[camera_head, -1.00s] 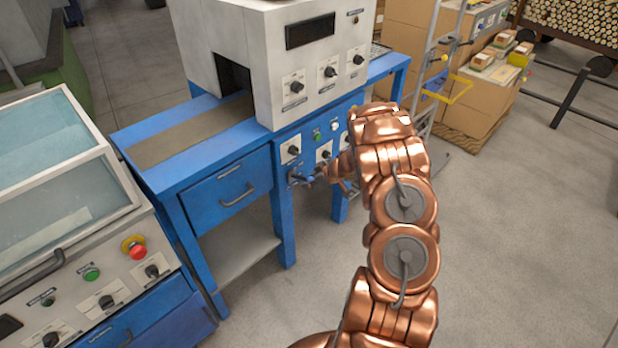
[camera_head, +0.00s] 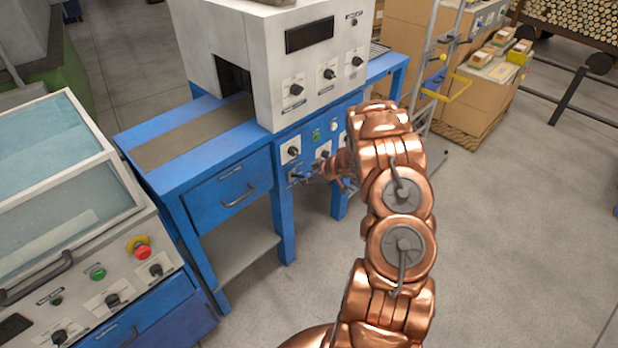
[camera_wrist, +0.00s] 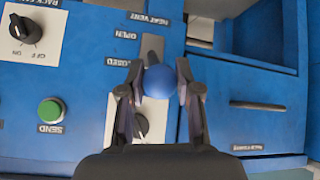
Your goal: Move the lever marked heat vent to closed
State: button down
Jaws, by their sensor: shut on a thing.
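The heat vent lever shows in the wrist view as a dark shaft ending in a round blue knob (camera_wrist: 160,82). It sits on a blue panel beside labels that appear upside down: HEAT VENT, OPEN (camera_wrist: 127,35) and CLOSED (camera_wrist: 117,62). My gripper (camera_wrist: 161,72) has one finger on each side of the knob and is shut on it. The knob lies nearest the level of the CLOSED label, but the lever's exact setting is hard to tell. In the head view my gripper (camera_head: 312,176) is at the blue machine's front, partly hidden by my wrist.
A dark rotary knob (camera_wrist: 141,124) on a white plate is close to my fingers. A green SEND button (camera_wrist: 50,111) and another rotary knob (camera_wrist: 20,28) are on the same panel. A blue drawer (camera_head: 229,186) is left of my gripper.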

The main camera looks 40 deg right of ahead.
jog(key=shift+w+r, duration=0.1)
jog(key=shift+r, duration=0.05)
jog(key=c, duration=0.8)
grip_release()
jog(key=shift+v, duration=6)
